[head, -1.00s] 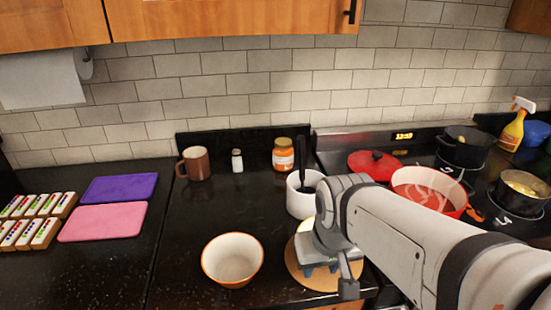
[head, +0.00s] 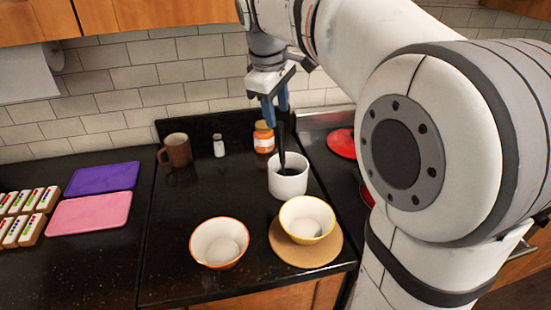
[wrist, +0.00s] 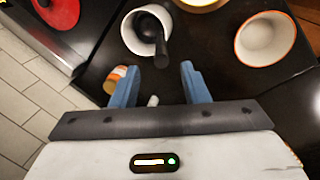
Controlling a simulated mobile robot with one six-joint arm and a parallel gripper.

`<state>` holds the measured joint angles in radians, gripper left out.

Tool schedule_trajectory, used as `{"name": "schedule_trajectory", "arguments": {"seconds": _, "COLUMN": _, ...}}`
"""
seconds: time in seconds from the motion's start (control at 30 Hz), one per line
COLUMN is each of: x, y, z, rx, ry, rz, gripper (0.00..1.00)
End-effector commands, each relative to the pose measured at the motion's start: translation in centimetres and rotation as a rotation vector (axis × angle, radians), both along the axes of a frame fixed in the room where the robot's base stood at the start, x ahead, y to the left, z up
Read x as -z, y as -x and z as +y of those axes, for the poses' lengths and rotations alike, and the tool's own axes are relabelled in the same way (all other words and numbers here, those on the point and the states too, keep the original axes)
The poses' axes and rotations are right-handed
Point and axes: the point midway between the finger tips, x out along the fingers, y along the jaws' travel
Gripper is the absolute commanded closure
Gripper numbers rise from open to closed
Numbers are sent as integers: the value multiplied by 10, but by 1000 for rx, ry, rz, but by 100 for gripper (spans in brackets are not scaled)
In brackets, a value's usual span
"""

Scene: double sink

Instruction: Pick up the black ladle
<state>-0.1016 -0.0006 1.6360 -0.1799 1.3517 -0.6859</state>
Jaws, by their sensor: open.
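The black ladle (head: 281,146) stands in a white cylindrical crock (head: 288,183) on the dark counter, its handle pointing up. In the wrist view the ladle (wrist: 162,50) shows inside the crock (wrist: 139,23), its handle end toward my gripper. My gripper (head: 275,108) points down above the crock, with its blue fingers close to the top of the handle. In the wrist view my gripper (wrist: 160,80) is open, and the handle end lies just beyond the gap between the fingertips. Nothing is held.
A jar with an orange label (head: 264,138), a white shaker (head: 219,146) and a brown mug (head: 176,151) stand near the wall. An orange-rimmed bowl (head: 219,243) and a yellow-rimmed bowl (head: 306,219) on a round board (head: 283,245) are in front. A red lid (head: 342,143) lies right.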

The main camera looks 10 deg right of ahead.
Motion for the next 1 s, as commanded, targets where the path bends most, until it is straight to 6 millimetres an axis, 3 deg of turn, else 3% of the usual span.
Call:
{"name": "schedule_trajectory", "arguments": {"seconds": 0.6, "x": 70, "y": -11, "z": -9, "rx": -9, "ry": 4, "rz": 4, "gripper": 59}}
{"name": "schedule_trajectory", "arguments": {"seconds": 0.87, "x": 74, "y": -12, "z": -10, "rx": -9, "ry": 3, "rz": 2, "gripper": 59}}
{"name": "schedule_trajectory", "arguments": {"seconds": 1.0, "x": 74, "y": -12, "z": -10, "rx": -9, "ry": 3, "rz": 2, "gripper": 69}}
